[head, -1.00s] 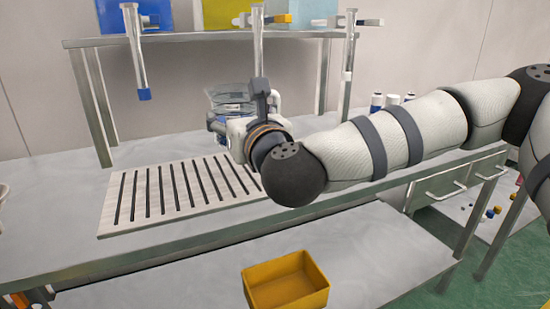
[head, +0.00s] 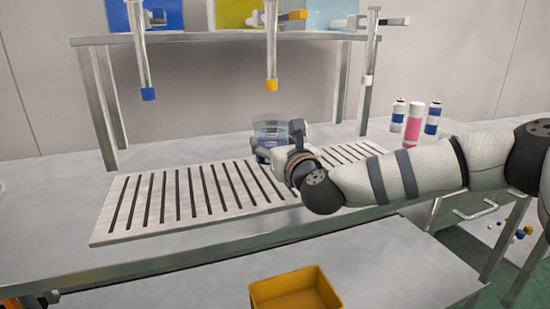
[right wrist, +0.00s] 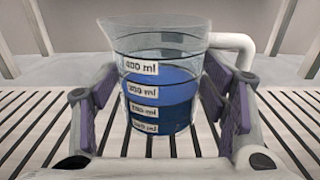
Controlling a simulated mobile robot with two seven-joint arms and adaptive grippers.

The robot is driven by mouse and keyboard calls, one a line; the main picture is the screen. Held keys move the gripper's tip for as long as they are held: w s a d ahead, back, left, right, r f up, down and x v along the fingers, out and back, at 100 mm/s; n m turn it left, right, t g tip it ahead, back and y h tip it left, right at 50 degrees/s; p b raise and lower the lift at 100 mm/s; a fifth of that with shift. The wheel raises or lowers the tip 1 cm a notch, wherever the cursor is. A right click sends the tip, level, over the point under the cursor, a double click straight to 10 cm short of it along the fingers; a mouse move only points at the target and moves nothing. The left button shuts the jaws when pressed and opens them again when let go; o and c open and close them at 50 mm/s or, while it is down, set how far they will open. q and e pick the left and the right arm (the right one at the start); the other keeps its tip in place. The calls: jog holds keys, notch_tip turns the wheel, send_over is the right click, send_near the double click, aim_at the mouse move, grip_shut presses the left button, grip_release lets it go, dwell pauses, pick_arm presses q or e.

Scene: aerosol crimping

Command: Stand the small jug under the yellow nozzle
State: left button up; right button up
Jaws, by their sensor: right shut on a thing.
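The small jug (head: 270,130) is a clear measuring jug with blue liquid inside. It shows large in the right wrist view (right wrist: 158,85), with white volume labels and a white handle at the right. My right gripper (head: 272,150) is shut on it, with a purple-padded finger on each side. The jug is upright over the slotted tray (head: 120,215); I cannot tell whether its base touches the slats. The yellow nozzle (head: 271,85) hangs above the jug, nearly in line with it in the head view. My left gripper is not in view.
A blue nozzle (head: 148,94) hangs at the left and a white one (head: 368,80) at the right. A pink bottle (head: 413,125) stands between two blue-and-white bottles at the back right. A yellow bin (head: 296,290) sits below in front. The tray's left part is clear.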

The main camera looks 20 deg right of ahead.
jog(key=f, duration=0.3)
jog(key=shift+w+d+f, duration=0.15)
jog(key=shift+w+f, duration=0.1)
jog(key=shift+f, duration=0.1)
jog(key=shift+r, duration=0.1)
jog(key=o, duration=0.9)
jog(key=shift+f, duration=0.35)
jog(key=o, duration=0.5)
jog(key=shift+r, duration=0.1)
jog(key=shift+c, duration=0.2)
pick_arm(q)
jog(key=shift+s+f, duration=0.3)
pick_arm(e)
jog(key=shift+r, duration=0.15)
